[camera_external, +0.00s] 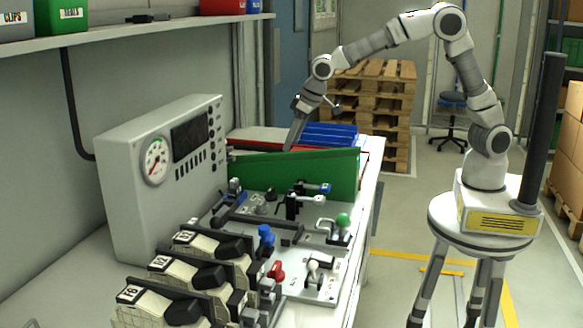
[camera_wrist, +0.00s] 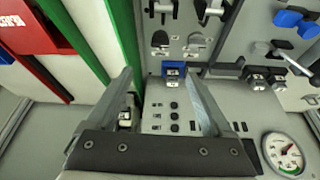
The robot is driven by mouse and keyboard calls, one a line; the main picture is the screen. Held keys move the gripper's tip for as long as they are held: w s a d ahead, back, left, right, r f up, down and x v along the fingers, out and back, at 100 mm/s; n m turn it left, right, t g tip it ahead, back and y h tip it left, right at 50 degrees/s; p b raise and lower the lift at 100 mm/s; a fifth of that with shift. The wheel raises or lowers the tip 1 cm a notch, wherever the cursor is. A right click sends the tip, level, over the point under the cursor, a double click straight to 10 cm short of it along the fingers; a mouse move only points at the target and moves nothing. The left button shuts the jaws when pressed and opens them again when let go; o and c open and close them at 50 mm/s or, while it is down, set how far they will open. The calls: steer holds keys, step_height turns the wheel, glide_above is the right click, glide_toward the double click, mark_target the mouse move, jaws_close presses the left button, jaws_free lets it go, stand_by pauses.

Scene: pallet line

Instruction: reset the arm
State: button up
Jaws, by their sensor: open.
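My arm (camera_external: 395,35) stands on a round stool-like base at the right and reaches left over the bench. My gripper (camera_external: 292,140) points down by the top edge of the green panel (camera_external: 310,172). In the wrist view my gripper (camera_wrist: 162,78) has its two fingers spread apart, with nothing held between them. Below the fingers is the grey control box (camera_wrist: 165,112) with its buttons and gauge. The green panel's edge (camera_wrist: 127,45) lies left of the fingers. Whether a finger touches anything cannot be told.
The bench carries levers and clamps, including a green-knobbed lever (camera_external: 342,221) and a blue knob (camera_external: 266,236). The grey gauge box (camera_external: 165,170) stands at the left. Blue (camera_external: 330,134) and red bins lie behind the green panel. A shelf (camera_external: 130,34) overhangs the left; pallets (camera_external: 385,100) stand behind.

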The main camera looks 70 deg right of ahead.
steer(key=s+d+r+y, duration=0.1)
steer(key=s+d+r, duration=0.2)
steer(key=s+r, duration=0.35)
steer(key=s+d+r, duration=0.4)
steer(key=s, duration=0.6)
steer(key=s+d+t+p, duration=0.1)
steer(key=s+d, duration=0.1)
steer(key=s, duration=1.5)
steer(key=shift+d+f+n+h, duration=0.2)
steer(key=shift+d+n+h, duration=0.1)
steer(key=shift+n, duration=0.1)
steer(key=shift+f, duration=0.35)
steer(key=shift+f+b, duration=0.1)
steer(key=shift+b, duration=0.25)
